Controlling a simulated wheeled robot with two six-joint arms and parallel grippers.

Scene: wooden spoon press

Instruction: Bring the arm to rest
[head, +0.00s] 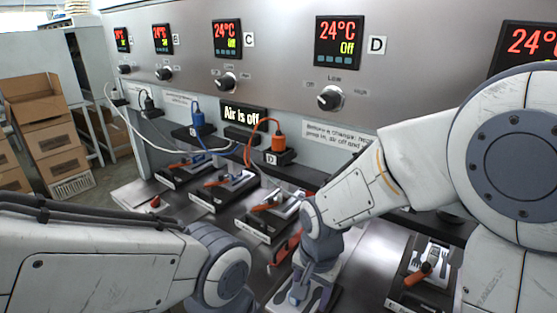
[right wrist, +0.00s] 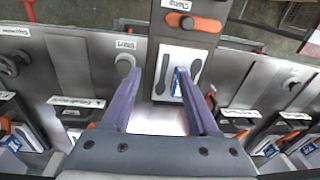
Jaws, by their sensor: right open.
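My right arm comes in from the right in the head view, and its gripper (head: 300,288) points down at the front of the metal bench. In the right wrist view the two purple fingers of the right gripper (right wrist: 157,78) are apart. Beyond them is a press station with a white plate (right wrist: 168,85) bearing dark spoon-like shapes and an orange clamp handle (right wrist: 190,23). A small blue piece shows by the right finger; I cannot tell whether they touch. My left arm (head: 110,265) lies low at the left; its gripper is out of frame.
Several press stations with orange handles line the bench (head: 130,215); one (head: 425,270) is right of my right arm. The control panel (head: 280,60) behind reads 24°C and Off. A sign (head: 243,115) says "Air is off". Orange and blue plugs have cables. Cardboard boxes (head: 45,140) stand left.

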